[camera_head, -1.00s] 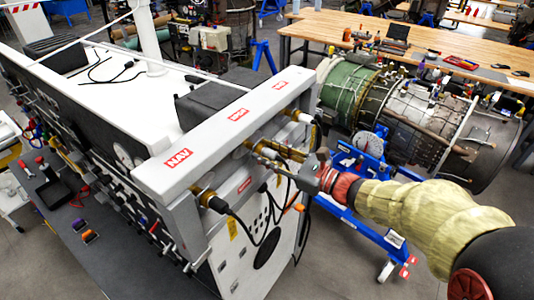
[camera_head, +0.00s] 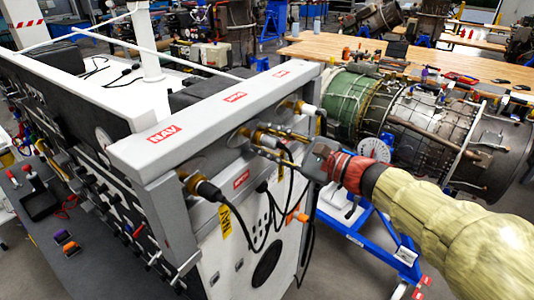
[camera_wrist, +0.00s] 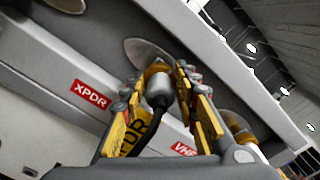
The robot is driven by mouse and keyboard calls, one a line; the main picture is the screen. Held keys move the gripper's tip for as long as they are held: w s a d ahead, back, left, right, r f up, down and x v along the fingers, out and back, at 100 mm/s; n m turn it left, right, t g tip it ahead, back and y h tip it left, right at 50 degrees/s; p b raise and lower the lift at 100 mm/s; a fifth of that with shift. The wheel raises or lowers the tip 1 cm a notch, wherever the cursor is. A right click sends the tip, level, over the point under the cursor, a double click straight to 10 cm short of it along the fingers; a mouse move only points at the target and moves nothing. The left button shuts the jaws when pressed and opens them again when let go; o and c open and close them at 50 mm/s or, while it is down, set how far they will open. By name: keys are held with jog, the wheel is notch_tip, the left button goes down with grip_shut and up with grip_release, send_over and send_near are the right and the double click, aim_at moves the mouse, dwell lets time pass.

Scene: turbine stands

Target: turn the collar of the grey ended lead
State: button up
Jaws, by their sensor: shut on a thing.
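The grey-ended lead (camera_wrist: 158,92) shows in the wrist view, seated in a brass collar (camera_wrist: 156,69) at the white panel's sloped face. A black cable bends down from its grey end. My gripper (camera_wrist: 163,78) has its yellow-padded fingers on either side of this connector and is shut on it. In the head view my gripper (camera_head: 268,143) reaches from the right to the middle connector under the panel's overhang; the fingers and arm partly hide it. The exact contact of the fingertips with the collar is hard to see.
A black-ended lead (camera_head: 207,190) sits in a brass socket near the NAV label. A white-ended connector (camera_head: 305,108) is at the far end of the row; a similar one (camera_wrist: 240,132) shows right in the wrist view. Loose black cables hang below. A turbine engine (camera_head: 430,130) stands behind my arm.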

jog(key=shift+n+b, duration=0.4)
jog(key=shift+b, duration=0.15)
jog(key=o, duration=1.2)
jog(key=shift+c, duration=0.2)
jog(key=v, duration=1.2)
jog(key=shift+f, duration=0.1)
